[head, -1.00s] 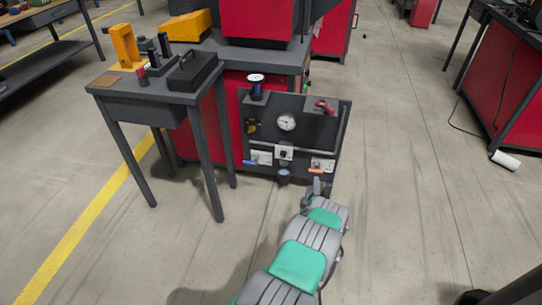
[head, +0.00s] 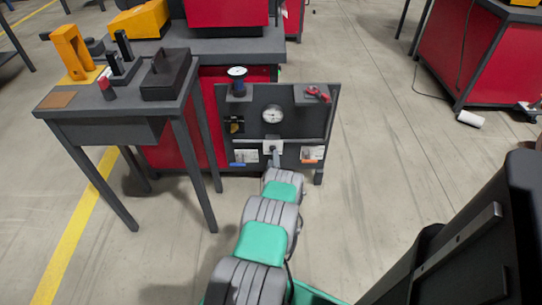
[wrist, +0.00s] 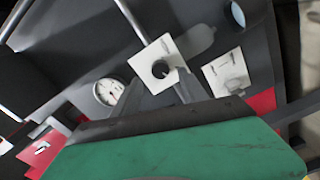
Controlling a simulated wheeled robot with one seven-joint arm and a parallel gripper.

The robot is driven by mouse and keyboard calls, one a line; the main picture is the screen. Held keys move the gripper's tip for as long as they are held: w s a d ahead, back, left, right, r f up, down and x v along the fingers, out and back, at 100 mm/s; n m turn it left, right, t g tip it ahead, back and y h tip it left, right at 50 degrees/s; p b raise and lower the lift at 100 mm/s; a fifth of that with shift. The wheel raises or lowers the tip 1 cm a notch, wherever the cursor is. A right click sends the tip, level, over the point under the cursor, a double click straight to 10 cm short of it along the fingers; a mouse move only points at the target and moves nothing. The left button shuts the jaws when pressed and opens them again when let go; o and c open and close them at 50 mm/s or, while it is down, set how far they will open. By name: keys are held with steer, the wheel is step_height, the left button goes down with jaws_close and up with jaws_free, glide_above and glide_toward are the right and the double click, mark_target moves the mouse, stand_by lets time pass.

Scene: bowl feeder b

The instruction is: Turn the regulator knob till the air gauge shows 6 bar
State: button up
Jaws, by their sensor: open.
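A dark panel (head: 232,125) stands at floor level beside the bench. On it are a round white air gauge (head: 273,114) and, below it, a white plate (head: 266,146) with a black knob. The wrist view shows the black knob (wrist: 160,69) on its square plate, with the gauge (wrist: 109,92) to its left. The needle is too small to read surely. My gripper (head: 277,157) is in front of the plate and hides part of it. In the wrist view my gripper (wrist: 164,84) is open, its fingers just short of the knob, with nothing between them.
White labels with a blue lever (head: 243,163) and an orange lever (head: 311,160) flank the plate. A grey table (head: 110,115) stands left.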

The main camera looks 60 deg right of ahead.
mark_target(273, 149)
steer(key=b+x, duration=0.1)
steer(key=x, duration=0.3)
steer(key=shift+w, duration=0.1)
steer(key=shift+c, duration=0.3)
jaws_close()
